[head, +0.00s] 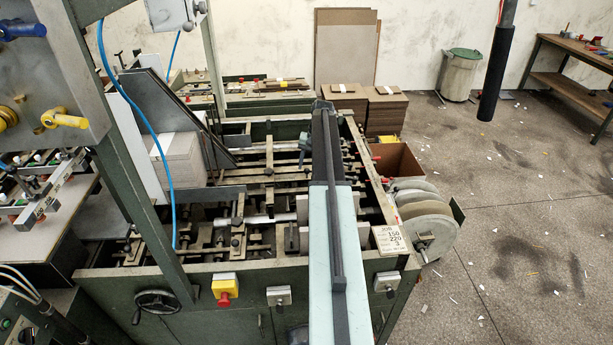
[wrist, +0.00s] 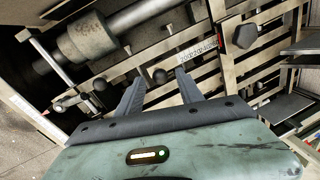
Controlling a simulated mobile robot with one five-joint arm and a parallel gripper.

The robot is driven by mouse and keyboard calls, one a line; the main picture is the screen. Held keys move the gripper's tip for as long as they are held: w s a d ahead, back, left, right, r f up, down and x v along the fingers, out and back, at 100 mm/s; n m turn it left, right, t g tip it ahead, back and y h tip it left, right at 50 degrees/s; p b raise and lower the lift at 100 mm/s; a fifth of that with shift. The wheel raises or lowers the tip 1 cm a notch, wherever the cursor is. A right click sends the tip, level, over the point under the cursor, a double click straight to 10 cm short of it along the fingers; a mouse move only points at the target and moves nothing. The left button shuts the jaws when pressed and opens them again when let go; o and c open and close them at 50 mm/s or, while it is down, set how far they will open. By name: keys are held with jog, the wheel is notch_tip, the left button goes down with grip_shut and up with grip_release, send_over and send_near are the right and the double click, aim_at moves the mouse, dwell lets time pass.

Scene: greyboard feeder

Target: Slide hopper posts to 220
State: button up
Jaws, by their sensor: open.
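My gripper (wrist: 160,77) is open in the wrist view, its two dark fingers apart. A black ball knob (wrist: 160,76) shows between the fingertips, and the fingers do not close on it. I cannot tell how far below the tips it lies. A white scale strip (wrist: 197,50) with printed numbers, blurred, runs along a bar just beyond the right finger. A dark hexagonal knob (wrist: 246,35) sits right of the scale. Another black ball knob (wrist: 98,85) is left of the fingers. In the head view my arm covers part of the feeder (head: 200,265); which parts are the hopper posts is unclear.
A card (head: 389,239) on the feeder's front right corner shows 150, 220 and 3. A thick metal roller (wrist: 88,40) lies upper left of my fingers. Metal bars cross the feeder bed closely. Grey reels (head: 428,228) stand at its right side. Open floor lies right.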

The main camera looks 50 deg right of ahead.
jog(key=shift+w+f, duration=0.2)
jog(key=shift+f, duration=0.6)
jog(key=shift+s+r, duration=0.1)
jog(key=shift+r, duration=0.05)
grip_shut()
jog(key=shift+a, duration=0.1)
dwell(0.5)
